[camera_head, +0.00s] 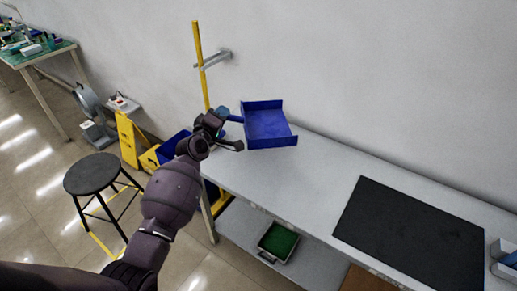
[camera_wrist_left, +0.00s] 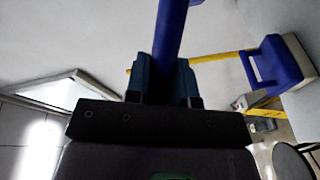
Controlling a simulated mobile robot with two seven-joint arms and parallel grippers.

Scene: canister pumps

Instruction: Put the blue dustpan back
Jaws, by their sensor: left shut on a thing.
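The blue dustpan (camera_head: 268,127) shows at the far left end of the grey worktable, close to the wall. Its open pan faces up toward the head camera, and its handle points left. My left gripper (camera_head: 224,120) is shut on the handle. In the left wrist view the blue handle (camera_wrist_left: 172,35) runs up from between the fingers (camera_wrist_left: 166,85). I cannot tell whether the pan touches the tabletop or hangs just above it. My right gripper is not in view.
A yellow pole (camera_head: 200,65) stands in a wall bracket (camera_head: 215,60) behind my left gripper. A yellow floor sign (camera_head: 127,140) and black stool (camera_head: 91,174) stand left. The worktable (camera_head: 310,165) bears a black mat (camera_head: 410,235); a green-bottomed tray (camera_head: 278,241) sits below.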

